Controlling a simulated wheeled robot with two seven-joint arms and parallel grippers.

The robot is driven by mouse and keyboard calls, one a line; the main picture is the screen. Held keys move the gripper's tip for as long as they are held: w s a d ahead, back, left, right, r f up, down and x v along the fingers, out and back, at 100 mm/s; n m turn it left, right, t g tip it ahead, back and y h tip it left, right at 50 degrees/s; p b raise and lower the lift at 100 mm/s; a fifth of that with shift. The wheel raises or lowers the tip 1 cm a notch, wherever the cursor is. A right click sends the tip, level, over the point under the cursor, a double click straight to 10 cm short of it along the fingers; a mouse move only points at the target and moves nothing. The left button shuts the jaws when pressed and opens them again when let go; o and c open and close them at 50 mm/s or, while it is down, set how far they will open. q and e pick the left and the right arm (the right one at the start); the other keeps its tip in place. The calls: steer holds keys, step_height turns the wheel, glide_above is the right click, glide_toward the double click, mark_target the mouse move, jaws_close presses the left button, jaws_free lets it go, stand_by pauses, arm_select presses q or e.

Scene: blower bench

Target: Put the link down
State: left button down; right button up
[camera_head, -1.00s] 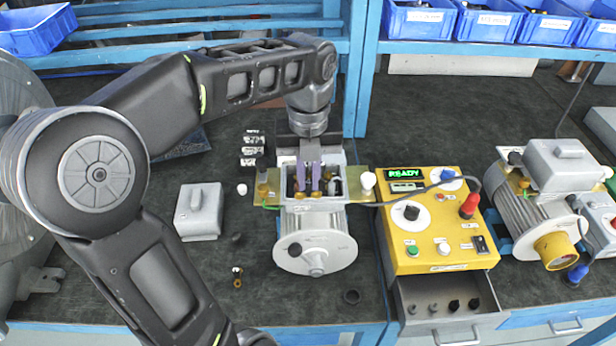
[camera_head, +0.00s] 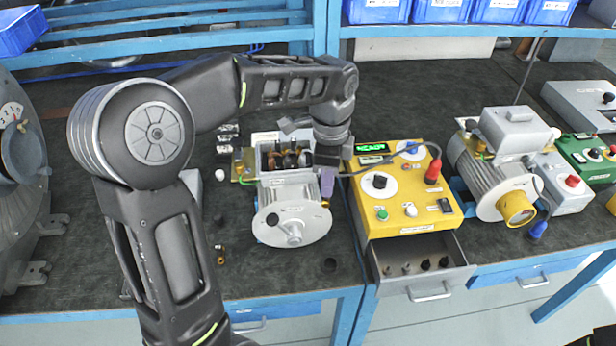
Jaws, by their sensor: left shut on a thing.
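My left gripper (camera_head: 327,186) points down just right of the open terminal box (camera_head: 284,158) on the near blower motor (camera_head: 291,214). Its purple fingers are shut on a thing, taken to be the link. A small brass-coloured spot (camera_head: 325,203) shows at the fingertips; the fingers and the small size keep me from telling its shape. Dark and copper-coloured terminals show inside the open box. My right gripper is not in view.
A yellow test box (camera_head: 404,190) with a lit green display stands close right of the gripper, above an open grey drawer (camera_head: 420,262). A second motor (camera_head: 498,165) is farther right. Small brass parts (camera_head: 220,254) lie on the dark bench mat left of the near motor.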

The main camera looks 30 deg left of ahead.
arm_select(q)
steer(key=w+d+f+n, duration=0.5)
steer(key=d+f+n, duration=0.1)
steer(key=n, duration=0.7)
steer(key=shift+w+d+f, duration=0.2)
steer(key=shift+w+d, duration=0.1)
steer(key=shift+d, duration=0.45)
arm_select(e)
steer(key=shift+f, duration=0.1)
